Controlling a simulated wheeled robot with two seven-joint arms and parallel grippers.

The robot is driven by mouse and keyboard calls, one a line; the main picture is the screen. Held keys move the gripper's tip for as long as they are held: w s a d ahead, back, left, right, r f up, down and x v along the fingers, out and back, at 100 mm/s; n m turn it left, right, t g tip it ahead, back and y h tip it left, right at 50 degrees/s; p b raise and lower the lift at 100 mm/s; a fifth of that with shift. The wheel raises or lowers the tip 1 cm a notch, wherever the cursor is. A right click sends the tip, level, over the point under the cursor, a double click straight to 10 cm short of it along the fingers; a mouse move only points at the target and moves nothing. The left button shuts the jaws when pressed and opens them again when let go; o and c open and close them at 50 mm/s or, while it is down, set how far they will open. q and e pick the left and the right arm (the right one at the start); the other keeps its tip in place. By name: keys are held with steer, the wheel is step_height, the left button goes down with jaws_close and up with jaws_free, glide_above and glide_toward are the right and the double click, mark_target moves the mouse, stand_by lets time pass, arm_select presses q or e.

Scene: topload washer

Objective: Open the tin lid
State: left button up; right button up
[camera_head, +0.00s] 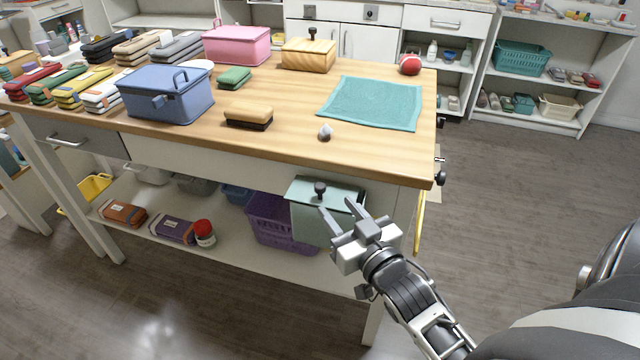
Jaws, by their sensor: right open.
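A pale green tin (307,226) stands on the lower shelf, under the right part of the table. Its flat lid (341,192) lies on top and carries a dark knob (320,189). My right gripper (336,206) is open and empty, its two fingers pointing up toward the lid. Its fingertips overlap the tin's front and lid edge in this view; I cannot tell whether they touch. The fingers hide part of the tin's front. My left gripper is not in view.
A purple basket (264,222) sits left of the tin. The wooden tabletop (290,150) overhangs the shelf. On it are a blue box (165,98), a pink box (237,45), a wooden box (308,55) and a teal cloth (372,103). Floor is clear at right.

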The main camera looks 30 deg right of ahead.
mark_target(323, 190)
steer(key=w, duration=0.8)
steer(key=shift+d, duration=0.3)
